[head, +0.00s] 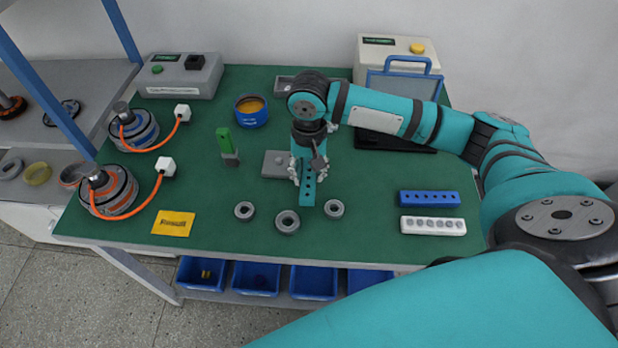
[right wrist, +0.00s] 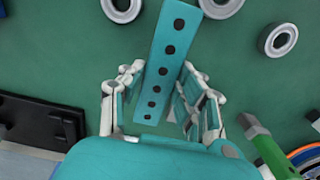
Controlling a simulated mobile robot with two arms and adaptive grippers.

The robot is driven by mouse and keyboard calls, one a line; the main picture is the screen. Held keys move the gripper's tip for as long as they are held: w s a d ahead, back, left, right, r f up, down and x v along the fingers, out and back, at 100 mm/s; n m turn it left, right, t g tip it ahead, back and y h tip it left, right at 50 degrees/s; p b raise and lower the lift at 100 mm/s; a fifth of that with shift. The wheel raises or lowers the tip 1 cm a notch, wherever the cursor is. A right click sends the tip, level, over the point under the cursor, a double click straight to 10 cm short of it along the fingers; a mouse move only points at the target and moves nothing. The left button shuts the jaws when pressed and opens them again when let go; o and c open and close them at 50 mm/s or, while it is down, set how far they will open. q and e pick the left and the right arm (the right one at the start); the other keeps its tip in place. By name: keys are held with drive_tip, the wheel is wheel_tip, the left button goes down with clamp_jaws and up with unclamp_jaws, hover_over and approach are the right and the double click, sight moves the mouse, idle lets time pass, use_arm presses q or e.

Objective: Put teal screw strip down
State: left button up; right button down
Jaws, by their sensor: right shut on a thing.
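The teal screw strip (head: 307,199), a flat bar with a row of dark holes, is held by my right gripper (head: 308,176) over the middle of the green table. In the right wrist view the strip (right wrist: 170,40) runs lengthwise between the two fingers of the gripper (right wrist: 163,80), which is shut on it. Its far end sticks out past the fingertips towards the grey rings. I cannot tell whether the strip touches the table. My left gripper is not in view.
A blue strip (head: 429,198) and a white strip (head: 433,226) lie at the right. Grey rings (head: 287,222) lie in front of the gripper. A grey block (head: 274,164) and a green-handled tool (head: 226,144) are at its left. Bare table lies between the rings and the blue strip.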

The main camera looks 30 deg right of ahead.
sight(309, 180)
drive_tip(key=shift+w+d+f, duration=0.1)
drive_tip(key=shift+w, duration=0.1)
drive_tip(key=shift+f, duration=1.7)
drive_tip(key=c, duration=1.2)
unclamp_jaws()
drive_tip(key=shift+s+f, duration=0.1)
